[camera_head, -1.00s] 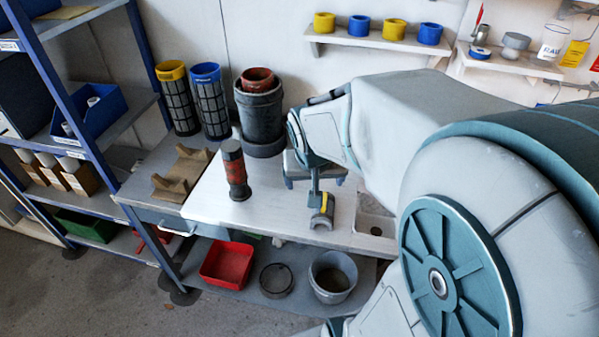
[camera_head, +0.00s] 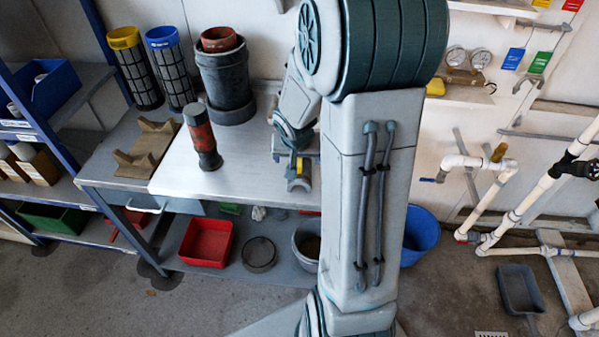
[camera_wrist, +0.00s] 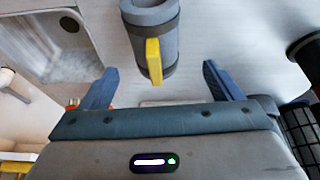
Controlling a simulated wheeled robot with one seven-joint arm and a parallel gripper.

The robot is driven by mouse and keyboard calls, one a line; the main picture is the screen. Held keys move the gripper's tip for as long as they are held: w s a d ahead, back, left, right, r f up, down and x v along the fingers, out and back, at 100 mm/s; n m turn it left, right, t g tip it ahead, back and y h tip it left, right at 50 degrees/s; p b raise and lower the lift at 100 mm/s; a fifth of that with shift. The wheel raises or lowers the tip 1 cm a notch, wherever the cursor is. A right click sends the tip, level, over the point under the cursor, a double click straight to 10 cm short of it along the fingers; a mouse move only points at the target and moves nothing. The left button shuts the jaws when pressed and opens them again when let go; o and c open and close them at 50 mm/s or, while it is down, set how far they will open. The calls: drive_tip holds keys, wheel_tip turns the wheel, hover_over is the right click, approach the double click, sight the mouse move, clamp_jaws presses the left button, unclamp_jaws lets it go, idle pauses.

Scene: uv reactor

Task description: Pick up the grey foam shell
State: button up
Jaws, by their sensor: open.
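The grey foam shell, a short grey tube-like piece with a yellow strip (camera_head: 299,184), lies near the front edge of the white worktop (camera_head: 230,178). My gripper (camera_head: 296,158) is close above it, partly hidden by my arm. In the wrist view the shell (camera_wrist: 144,15) is at the top centre, its yellow strip pointing toward the palm. My gripper's two blue fingers (camera_wrist: 159,67) are spread wide, one on each side of the strip's line, with nothing held between them. I cannot tell the exact height gap.
A dark red-banded cylinder (camera_head: 202,137) stands left of the shell, with a brown cradle (camera_head: 148,150) further left. A dark grey pot (camera_head: 225,85) stands behind. A red bin (camera_head: 207,242) is on the lower shelf. White pipework (camera_head: 497,200) stands at right.

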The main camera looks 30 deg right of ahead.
sight(300, 160)
drive_tip(key=shift+d+b+x, duration=0.15)
drive_tip(key=shift+b+x, duration=0.1)
drive_tip(key=shift+x, duration=1.1)
drive_tip(key=shift+d+b+x, duration=0.15)
drive_tip(key=shift+b+x, duration=0.1)
drive_tip(key=shift+x, duration=1.15)
drive_tip(key=shift+s, duration=0.15)
drive_tip(key=shift+r, duration=0.1)
drive_tip(key=c, duration=1.2)
